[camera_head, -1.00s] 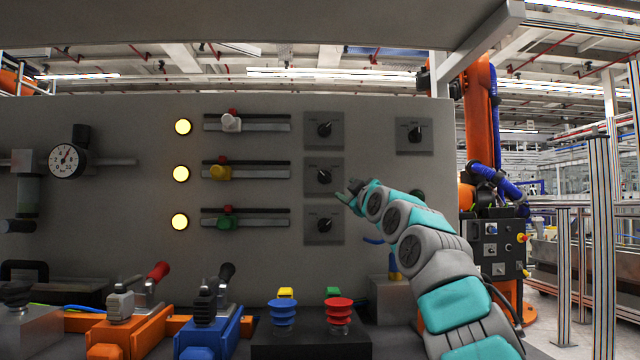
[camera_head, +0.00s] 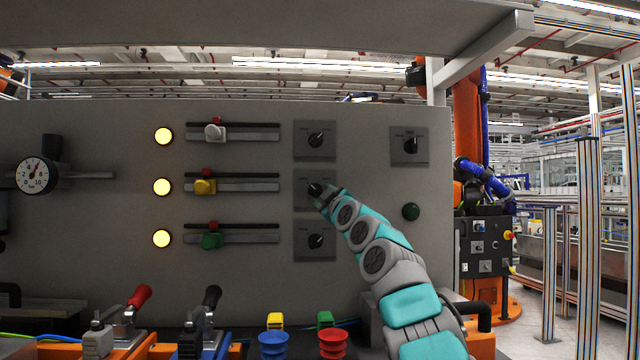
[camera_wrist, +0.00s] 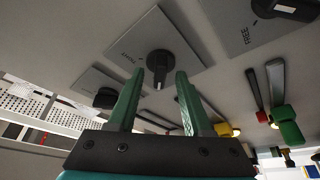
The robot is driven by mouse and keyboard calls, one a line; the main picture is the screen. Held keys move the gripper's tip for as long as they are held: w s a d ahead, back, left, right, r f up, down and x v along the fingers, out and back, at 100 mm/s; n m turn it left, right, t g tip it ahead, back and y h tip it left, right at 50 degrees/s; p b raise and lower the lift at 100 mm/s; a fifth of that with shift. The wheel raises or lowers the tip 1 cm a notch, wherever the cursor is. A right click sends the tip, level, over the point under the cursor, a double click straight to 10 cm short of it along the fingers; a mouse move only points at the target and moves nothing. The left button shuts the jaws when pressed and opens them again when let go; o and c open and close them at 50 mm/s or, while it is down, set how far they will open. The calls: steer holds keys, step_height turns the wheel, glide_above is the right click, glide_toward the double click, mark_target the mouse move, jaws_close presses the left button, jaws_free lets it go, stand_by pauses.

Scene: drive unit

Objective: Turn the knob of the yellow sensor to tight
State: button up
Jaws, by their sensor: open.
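The yellow sensor (camera_head: 205,187) sits on the middle rail of the grey panel, left of its square plate with a black knob (camera_head: 314,189). My gripper (camera_head: 325,194) is at this middle knob, coming from the lower right and partly covering its plate. In the wrist view the black knob (camera_wrist: 159,64) shows between and just beyond the fingertips of my gripper (camera_wrist: 157,80). The two green fingers are open, one on each side, with gaps to the knob. Its white mark points toward my gripper. A "TIGHT" label lies left of the knob on the plate.
Similar knobs sit above (camera_head: 316,140) and below (camera_head: 316,241) the middle one, with another (camera_head: 409,145) at upper right. A green button (camera_head: 411,211) is right of my arm. Red-handled (camera_head: 139,297) and black-handled clamps stand below. An overhead shelf spans the top.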

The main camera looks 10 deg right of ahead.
steer(key=shift+w, duration=0.4)
steer(key=shift+a, duration=0.1)
jaws_close()
stand_by(0.3)
